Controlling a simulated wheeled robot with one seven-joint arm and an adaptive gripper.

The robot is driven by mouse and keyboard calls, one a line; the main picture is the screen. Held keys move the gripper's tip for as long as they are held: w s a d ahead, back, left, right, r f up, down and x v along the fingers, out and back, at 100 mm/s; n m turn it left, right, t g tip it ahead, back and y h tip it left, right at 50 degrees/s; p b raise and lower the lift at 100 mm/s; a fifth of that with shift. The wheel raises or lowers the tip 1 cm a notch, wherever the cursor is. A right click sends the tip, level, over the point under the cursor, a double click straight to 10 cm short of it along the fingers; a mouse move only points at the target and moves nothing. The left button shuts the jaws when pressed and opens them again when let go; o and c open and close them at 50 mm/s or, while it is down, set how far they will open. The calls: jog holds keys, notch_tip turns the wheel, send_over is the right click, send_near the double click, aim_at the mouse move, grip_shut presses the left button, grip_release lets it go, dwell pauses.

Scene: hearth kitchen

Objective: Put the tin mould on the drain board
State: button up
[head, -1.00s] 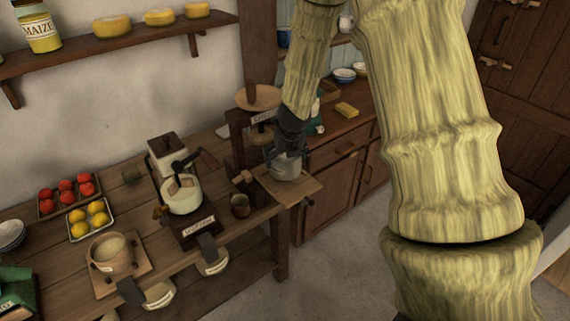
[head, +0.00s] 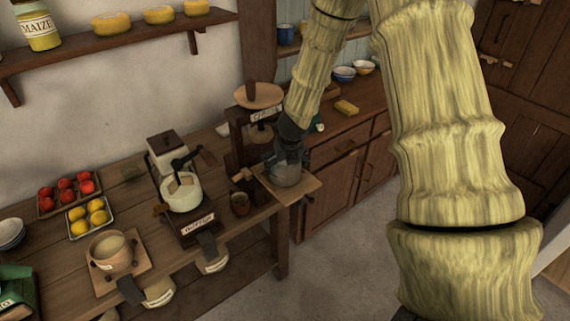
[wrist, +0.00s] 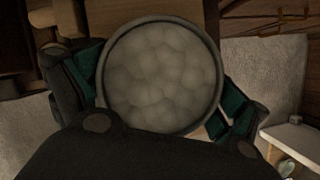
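The tin mould (head: 285,176) is a round grey tin at the right end of the wooden table. My gripper (head: 287,162) is over it from above. In the wrist view the tin mould (wrist: 160,75) is a dark-rimmed circle with a pale, lumpy inside. It lies between the green-padded fingers of my gripper (wrist: 165,95), which look shut on its sides. Below it is a square light wooden board (head: 307,187), which looks like the drain board. The tin is at or just over this board; I cannot tell whether it touches.
A scale (head: 258,96) stands just behind the board. A small brown cup (head: 240,204) and a grinder (head: 183,195) are to the left. Farther left are a tray of lemons (head: 91,217) and a pot (head: 110,250). The board's right corner juts over the table edge.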

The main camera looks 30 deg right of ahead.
jog(key=shift+r, duration=0.1)
jog(key=shift+p+v, duration=0.5)
jog(key=shift+v, duration=5.55)
